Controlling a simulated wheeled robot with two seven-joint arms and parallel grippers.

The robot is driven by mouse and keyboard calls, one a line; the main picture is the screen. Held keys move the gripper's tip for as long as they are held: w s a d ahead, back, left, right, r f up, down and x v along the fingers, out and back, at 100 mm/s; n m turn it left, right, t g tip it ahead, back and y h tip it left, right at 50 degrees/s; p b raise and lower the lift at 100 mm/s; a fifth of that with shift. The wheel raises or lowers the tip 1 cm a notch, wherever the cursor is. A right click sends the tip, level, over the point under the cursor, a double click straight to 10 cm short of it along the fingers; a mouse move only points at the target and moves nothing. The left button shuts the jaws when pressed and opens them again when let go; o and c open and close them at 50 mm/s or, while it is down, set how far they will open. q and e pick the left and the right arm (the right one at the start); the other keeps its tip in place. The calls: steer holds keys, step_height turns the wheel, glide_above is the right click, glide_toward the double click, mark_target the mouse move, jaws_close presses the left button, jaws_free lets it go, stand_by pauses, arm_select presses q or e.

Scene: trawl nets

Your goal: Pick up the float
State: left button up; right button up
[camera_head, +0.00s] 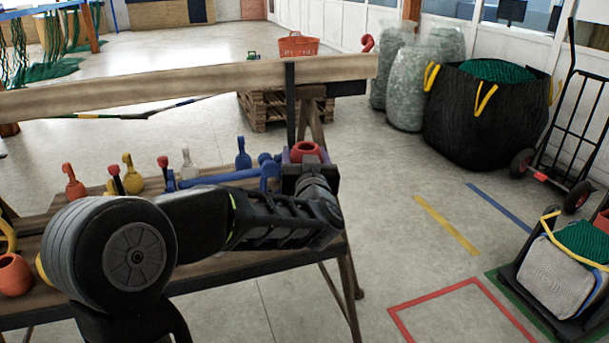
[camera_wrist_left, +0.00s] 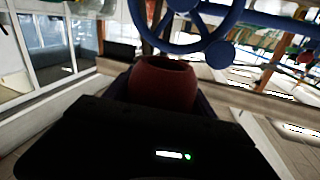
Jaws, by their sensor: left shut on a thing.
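A red, barrel-shaped float (camera_head: 306,150) with an open top shows at the right end of the wooden bench (camera_head: 215,281). My left gripper (camera_head: 308,170) reaches it from the front and is shut on it. In the left wrist view the red float (camera_wrist_left: 162,82) sits upright just beyond the dark gripper body, whose fingers are mostly hidden. I cannot tell whether the float touches the bench. My right gripper is not in view.
Blue parts (camera_head: 268,170) lie just left of the float. Several red, yellow, white and blue floats (camera_head: 129,175) stand along the bench. A wooden beam (camera_head: 190,84) runs behind.

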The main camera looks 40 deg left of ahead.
mark_target(305, 144)
arm_select(q)
step_height(305, 144, up, 3)
steer(key=shift+r, duration=0.15)
stand_by(0.6)
steer(key=d+f+m+t+h, duration=0.2)
steer(key=d+f+m+h, duration=0.4)
steer(key=d, duration=0.6)
steer(key=d+f+m+t+h, duration=0.1)
steer(key=d+f+m+h, duration=0.4)
steer(key=d+f+h, duration=0.3)
steer(key=d+h, duration=0.3)
steer(key=d, duration=0.2)
steer(key=shift+f+m+t, duration=0.3)
steer(key=shift+m+t, duration=0.1)
steer(key=shift+w, duration=0.1)
